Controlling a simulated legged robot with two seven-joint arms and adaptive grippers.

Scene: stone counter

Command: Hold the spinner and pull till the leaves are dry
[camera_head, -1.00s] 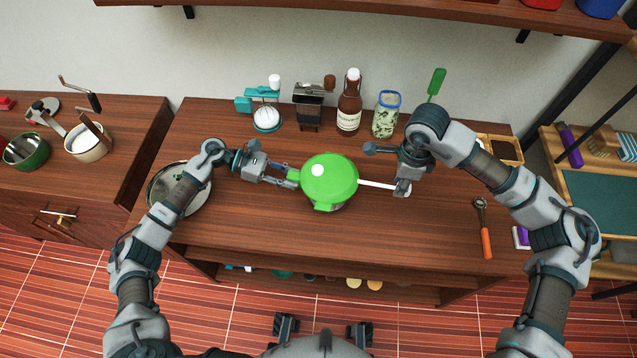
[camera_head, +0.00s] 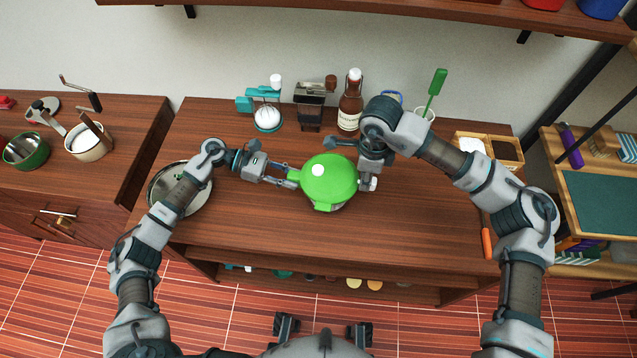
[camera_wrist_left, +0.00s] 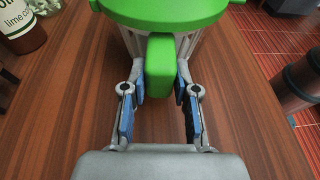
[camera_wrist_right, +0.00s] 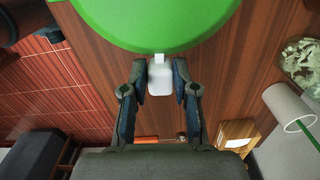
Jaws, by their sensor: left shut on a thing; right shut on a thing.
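The salad spinner (camera_head: 328,182) has a green lid and stands on the wooden counter top. My left gripper (camera_head: 290,178) is shut on the spinner's green side handle (camera_wrist_left: 160,62), with a finger on each side of it in the left wrist view (camera_wrist_left: 160,88). My right gripper (camera_head: 367,180) is shut on the white pull handle (camera_wrist_right: 160,78), which sits close against the lid's right side. The fingers flank this handle in the right wrist view (camera_wrist_right: 157,88). Any leaves inside the spinner are hidden by the lid.
Behind stand a teal-and-white device (camera_head: 266,117), a grinder (camera_head: 310,112) and a brown bottle (camera_head: 350,102). A pot (camera_head: 203,204) is at the left, partly under my left arm. A white cup with a green utensil (camera_head: 436,88) is back right. The front counter is clear.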

